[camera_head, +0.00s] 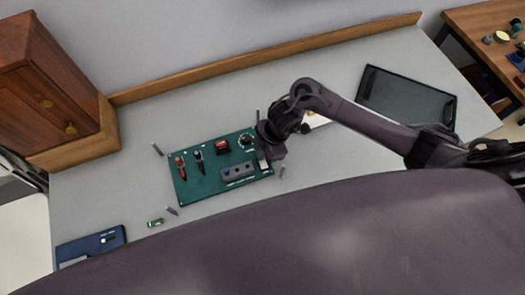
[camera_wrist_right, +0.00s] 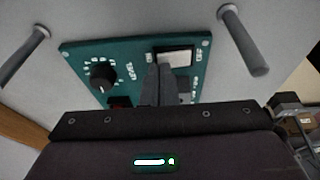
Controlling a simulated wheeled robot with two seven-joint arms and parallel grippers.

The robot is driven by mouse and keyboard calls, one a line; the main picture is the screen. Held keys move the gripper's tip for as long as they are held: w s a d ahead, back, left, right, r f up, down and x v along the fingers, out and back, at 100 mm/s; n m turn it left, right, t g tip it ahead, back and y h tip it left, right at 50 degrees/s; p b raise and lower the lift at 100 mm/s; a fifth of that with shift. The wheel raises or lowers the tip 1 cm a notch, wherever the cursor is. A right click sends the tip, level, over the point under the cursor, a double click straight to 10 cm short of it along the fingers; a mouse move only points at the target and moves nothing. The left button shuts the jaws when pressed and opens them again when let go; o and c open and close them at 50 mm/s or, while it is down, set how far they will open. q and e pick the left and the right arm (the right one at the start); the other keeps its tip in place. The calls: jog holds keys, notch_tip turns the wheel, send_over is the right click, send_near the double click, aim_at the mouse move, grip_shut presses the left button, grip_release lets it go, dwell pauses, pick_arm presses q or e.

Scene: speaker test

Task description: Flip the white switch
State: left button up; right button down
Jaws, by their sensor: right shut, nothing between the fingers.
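The white switch (camera_wrist_right: 174,57) is a pale rocker in a black frame at one edge of the green panel (camera_wrist_right: 75,52), in the right wrist view. My left gripper is not in view.
The panel also bears a black knob (camera_wrist_right: 103,75), a red part (camera_head: 222,147), a grey block (camera_head: 238,172) and red and black levers. Grey posts (camera_wrist_right: 243,40) stand around it. A dark tray (camera_head: 405,97) lies at right, a blue device (camera_head: 90,247) at lower left.

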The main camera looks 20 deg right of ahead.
jog(key=shift+w+f, duration=0.15)
jog(key=shift+f, duration=0.15)
jog(key=shift+s+r+p, duration=0.25)
jog(key=shift+s+p, duration=0.3)
jog(key=shift+s, duration=0.25)
